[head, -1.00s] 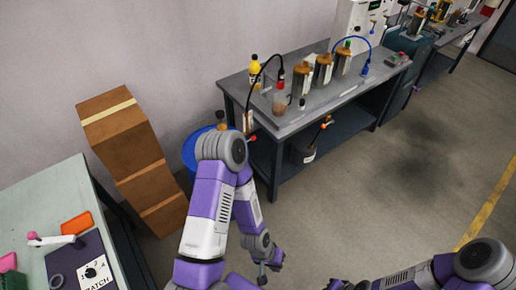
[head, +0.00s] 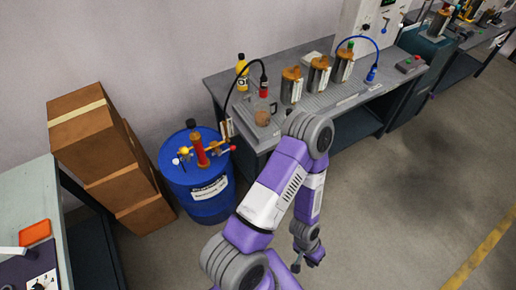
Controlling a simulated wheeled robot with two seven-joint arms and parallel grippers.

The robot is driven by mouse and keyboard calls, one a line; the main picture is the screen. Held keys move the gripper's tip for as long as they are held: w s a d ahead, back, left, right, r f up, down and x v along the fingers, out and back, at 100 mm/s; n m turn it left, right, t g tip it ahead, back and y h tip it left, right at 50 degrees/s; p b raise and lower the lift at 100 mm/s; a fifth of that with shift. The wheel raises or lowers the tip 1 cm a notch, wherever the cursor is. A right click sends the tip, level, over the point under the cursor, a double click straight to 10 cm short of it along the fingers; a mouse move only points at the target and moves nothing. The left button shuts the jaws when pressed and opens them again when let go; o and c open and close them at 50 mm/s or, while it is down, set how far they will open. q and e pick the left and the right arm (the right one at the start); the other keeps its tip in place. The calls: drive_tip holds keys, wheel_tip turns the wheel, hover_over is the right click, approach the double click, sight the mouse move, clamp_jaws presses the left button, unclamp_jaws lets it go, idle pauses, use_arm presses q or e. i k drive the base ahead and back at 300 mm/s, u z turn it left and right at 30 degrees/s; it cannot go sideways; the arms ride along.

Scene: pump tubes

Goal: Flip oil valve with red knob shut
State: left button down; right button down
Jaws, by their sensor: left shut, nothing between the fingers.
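A blue oil drum (head: 209,204) stands on the floor beside the workbench. On its top is a red upright pump tube (head: 199,151) with short side fittings that end in small coloured knobs, among them yellow and white. A small red-orange knob (head: 233,149) shows at the right side of the top; the angle of its valve is too small to tell. My left gripper (head: 312,257) hangs low, right of the drum and well apart from it. It is shut and empty. My right gripper is not in view.
Stacked cardboard boxes (head: 98,132) stand left of the drum. A table edge is at the left. The floor at right is clear.

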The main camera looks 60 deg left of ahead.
sight(232, 147)
drive_tip(key=u, duration=0.75)
drive_tip(key=i, duration=0.95)
drive_tip(key=u, duration=1.05)
